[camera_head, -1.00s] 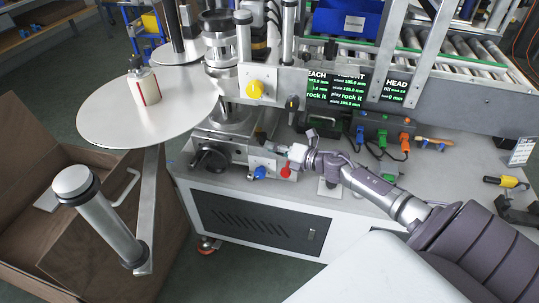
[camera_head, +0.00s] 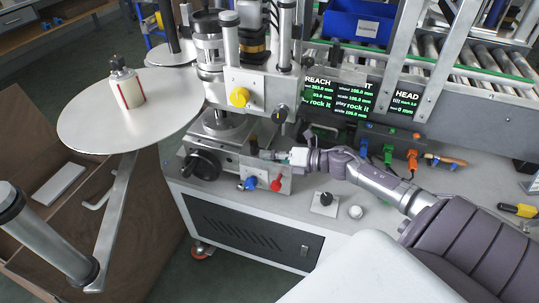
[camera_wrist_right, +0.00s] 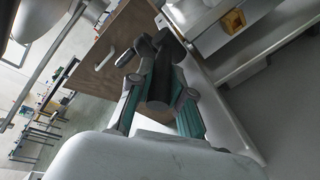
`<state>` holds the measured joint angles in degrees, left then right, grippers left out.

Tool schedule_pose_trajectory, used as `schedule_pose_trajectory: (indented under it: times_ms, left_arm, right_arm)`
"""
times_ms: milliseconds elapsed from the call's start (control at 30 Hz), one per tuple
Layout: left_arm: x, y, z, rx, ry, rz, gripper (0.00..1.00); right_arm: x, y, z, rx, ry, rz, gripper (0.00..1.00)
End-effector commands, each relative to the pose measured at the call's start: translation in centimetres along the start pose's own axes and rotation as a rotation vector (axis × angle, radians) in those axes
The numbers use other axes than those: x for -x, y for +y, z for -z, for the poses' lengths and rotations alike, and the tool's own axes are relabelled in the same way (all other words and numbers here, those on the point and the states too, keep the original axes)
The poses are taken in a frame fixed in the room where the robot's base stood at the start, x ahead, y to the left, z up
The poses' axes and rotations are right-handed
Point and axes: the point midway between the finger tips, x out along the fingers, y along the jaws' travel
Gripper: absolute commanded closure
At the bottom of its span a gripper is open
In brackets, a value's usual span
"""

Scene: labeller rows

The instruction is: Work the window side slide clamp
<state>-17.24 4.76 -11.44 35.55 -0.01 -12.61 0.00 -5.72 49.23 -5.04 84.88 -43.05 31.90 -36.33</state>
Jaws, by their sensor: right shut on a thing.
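My right gripper (camera_head: 277,154) reaches in from the right at the front of the labeller's slide base. In the right wrist view its two fingers close on a dark round handle (camera_wrist_right: 160,84). In the head view a small black part (camera_head: 254,148) shows just left of the fingertips; most of the held handle is hidden. I cannot tell which clamp is the window side one. My left gripper is not in view.
A black handwheel (camera_head: 203,166) sits left of the gripper. A yellow knob (camera_head: 239,97) and a black knob (camera_head: 279,114) are above. A round plate (camera_head: 90,128) carries a bottle (camera_head: 126,88). Black switch box (camera_head: 325,199) stands on the bench. Coloured plugs are behind my arm.

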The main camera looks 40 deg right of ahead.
Motion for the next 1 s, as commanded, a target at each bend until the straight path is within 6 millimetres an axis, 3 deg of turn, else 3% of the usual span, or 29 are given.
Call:
schedule_pose_trajectory:
  times_ms: [133, 167, 300, 700, 1000]
  left_arm:
    - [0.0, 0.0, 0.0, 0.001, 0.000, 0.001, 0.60]
    - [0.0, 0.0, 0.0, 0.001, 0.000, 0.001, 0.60]
    - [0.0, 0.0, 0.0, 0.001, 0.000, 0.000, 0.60]
    - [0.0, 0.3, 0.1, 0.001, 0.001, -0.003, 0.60]
    - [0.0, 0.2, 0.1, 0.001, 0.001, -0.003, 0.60]
  right_arm:
    - [0.0, -0.1, 0.1, 0.001, 0.001, 0.003, 1.00]
    - [0.0, -0.1, 0.1, 0.001, 0.001, 0.003, 0.76]
    - [0.0, -0.1, 0.0, 0.001, 0.000, 0.002, 0.55]
    - [0.4, -0.1, 0.0, 0.000, 0.000, 0.003, 0.55]
    - [4.4, -0.2, 0.2, -0.001, 0.002, 0.005, 0.55]
